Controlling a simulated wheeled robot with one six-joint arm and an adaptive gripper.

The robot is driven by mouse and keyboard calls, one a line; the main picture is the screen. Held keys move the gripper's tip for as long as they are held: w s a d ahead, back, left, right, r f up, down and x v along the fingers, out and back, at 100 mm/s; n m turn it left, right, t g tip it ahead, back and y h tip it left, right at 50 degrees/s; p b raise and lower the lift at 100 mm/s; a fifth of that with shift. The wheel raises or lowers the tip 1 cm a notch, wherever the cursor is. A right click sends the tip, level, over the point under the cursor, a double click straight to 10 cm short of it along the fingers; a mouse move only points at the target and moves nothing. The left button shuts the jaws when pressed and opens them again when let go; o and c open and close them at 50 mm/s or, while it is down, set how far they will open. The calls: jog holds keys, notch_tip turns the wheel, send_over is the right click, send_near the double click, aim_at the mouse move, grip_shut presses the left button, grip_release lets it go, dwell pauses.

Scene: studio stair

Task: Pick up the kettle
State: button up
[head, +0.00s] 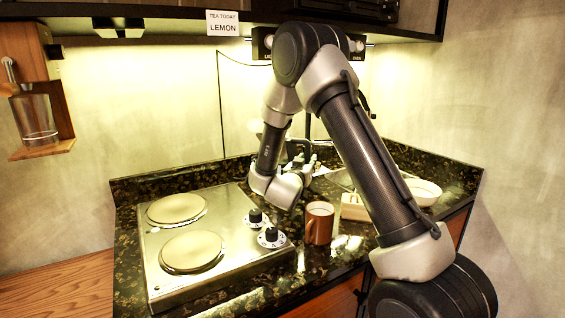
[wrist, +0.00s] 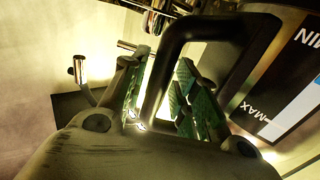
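The kettle (wrist: 262,75) shows in the wrist view at the upper right, tilted in the picture, with MIN and MAX marks on its side. Its black handle (wrist: 166,62) loops out to the left and runs down between the two fingers of my gripper (wrist: 160,92). The fingers have green pads, one on each side of the handle, with bright gaps between handle and pads. My gripper looks open around the handle. In the head view my arm largely hides the gripper and I cannot make out the kettle clearly.
On the dark stone counter (head: 128,255) stand a two-plate hob (head: 215,235), a brown mug (head: 319,224), a cream holder (head: 354,207) and a white bowl (head: 424,191). A wooden wall shelf (head: 45,148) holds a glass jar at left. A cabinet overhangs the counter.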

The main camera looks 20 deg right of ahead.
jog(key=shift+w+d, duration=0.35)
jog(key=shift+w, duration=0.15)
grip_shut()
jog(key=shift+r, duration=0.2)
